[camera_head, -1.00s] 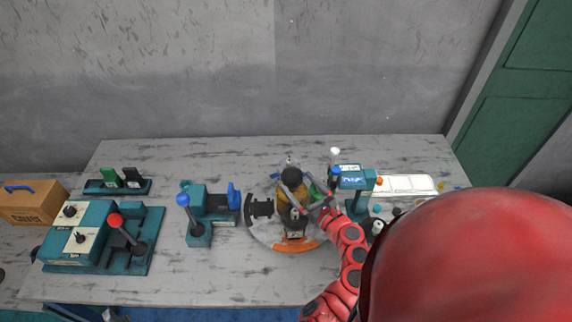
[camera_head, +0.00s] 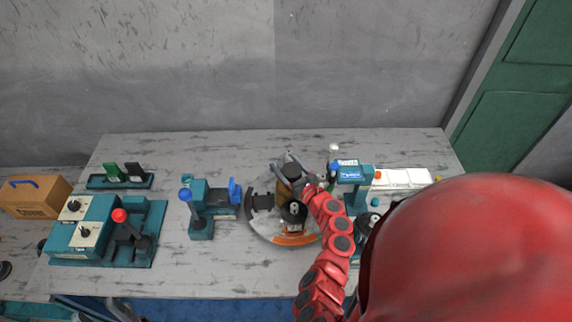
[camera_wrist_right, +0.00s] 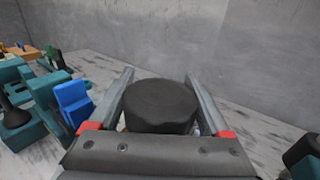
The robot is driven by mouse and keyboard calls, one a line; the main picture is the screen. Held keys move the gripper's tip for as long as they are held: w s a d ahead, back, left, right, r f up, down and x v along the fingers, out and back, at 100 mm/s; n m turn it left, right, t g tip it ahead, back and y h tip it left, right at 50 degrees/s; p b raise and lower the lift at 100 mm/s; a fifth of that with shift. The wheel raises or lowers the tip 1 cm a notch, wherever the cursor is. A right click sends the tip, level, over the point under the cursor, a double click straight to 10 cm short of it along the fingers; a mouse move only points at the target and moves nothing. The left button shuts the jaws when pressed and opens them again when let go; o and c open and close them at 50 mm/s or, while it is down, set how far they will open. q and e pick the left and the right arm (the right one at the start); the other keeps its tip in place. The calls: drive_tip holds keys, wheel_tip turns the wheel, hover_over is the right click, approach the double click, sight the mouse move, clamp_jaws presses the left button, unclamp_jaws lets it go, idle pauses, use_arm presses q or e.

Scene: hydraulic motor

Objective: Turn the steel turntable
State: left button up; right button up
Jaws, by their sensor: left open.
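The turntable (camera_head: 258,222) is a grey round plate with an orange front edge, at the middle of the table in the head view. A dark cylinder with a pale top (camera_head: 294,213) stands on its front part. A black handle (camera_head: 258,203) sticks out at its left. My right gripper (camera_head: 285,161) is over the turntable's rear part. In the right wrist view a thick black cap (camera_wrist_right: 160,106) sits between its two fingers (camera_wrist_right: 160,80). The fingers run close along both sides; whether they press on it I cannot tell. My left gripper is not in view.
A teal control box (camera_head: 83,230) with a red-knobbed lever stands left, a teal fixture with a blue lever (camera_head: 201,222) nearer. A teal stand (camera_head: 352,172) and a white tray (camera_head: 402,179) are right. My red arm hides the front right.

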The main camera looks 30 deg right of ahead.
clamp_jaws()
drive_tip(key=shift+d+m+h, duration=0.1)
drive_tip(key=shift+m+h, duration=0.2)
drive_tip(key=shift+h, duration=0.2)
drive_tip(key=shift+o, duration=2.3)
unclamp_jaws()
drive_tip(key=s+b, duration=0.7)
drive_tip(key=s, duration=1)
drive_tip(key=shift+s+a, duration=0.2)
drive_tip(key=shift+a, duration=0.1)
